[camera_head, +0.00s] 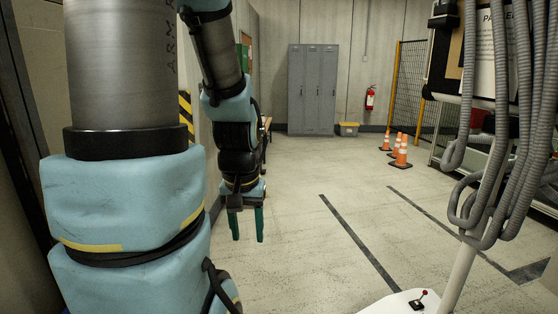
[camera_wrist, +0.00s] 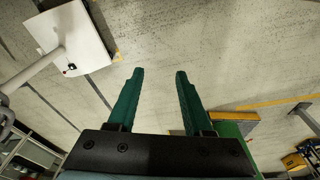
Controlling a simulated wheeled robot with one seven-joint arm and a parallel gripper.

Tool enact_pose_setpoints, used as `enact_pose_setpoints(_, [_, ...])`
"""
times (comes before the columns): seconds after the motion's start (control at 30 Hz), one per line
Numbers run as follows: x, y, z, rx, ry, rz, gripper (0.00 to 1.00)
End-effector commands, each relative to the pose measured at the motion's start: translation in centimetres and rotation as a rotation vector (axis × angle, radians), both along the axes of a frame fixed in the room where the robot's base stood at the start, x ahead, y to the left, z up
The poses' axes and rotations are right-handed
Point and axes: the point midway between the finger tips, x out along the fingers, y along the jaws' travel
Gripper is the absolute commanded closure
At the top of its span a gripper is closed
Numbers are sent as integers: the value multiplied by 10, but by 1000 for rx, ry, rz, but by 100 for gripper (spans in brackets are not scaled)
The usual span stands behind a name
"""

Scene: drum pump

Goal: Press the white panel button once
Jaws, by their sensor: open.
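My gripper (camera_head: 247,238) hangs downward in the head view, with its two green fingers apart and nothing between them. In the wrist view the open fingers (camera_wrist: 159,72) point over bare floor. I cannot make out a white panel button in either view. A white flat surface (camera_head: 385,306) with a small red-topped lever (camera_head: 418,301) shows at the bottom of the head view. A white surface (camera_wrist: 88,35) with a small dark part also shows at the upper left of the wrist view. The gripper is apart from it.
Grey hoses (camera_head: 495,120) hang by a pale pole at the right. Orange cones (camera_head: 400,152), grey lockers (camera_head: 312,90) and a red fire extinguisher (camera_head: 370,98) stand farther back. A yellow mesh fence (camera_head: 408,85) is behind the cones. The middle floor (camera_head: 310,190) is clear.

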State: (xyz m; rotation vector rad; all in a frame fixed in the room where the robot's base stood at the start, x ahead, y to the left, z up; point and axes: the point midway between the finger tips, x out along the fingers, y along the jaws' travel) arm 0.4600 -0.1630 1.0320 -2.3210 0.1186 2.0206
Motion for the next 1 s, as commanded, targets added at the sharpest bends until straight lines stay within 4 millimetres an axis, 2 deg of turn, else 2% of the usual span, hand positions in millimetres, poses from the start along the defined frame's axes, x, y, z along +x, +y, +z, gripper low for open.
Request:
enact_pose_setpoints(0.03, [0, 0, 0, 0, 0, 0, 56])
enact_pose_setpoints(0.43, [0, 0, 0, 0, -1, -1, 100])
enact_pose_setpoints(1.0, [0, 0, 0, 0, -1, -1, 100])
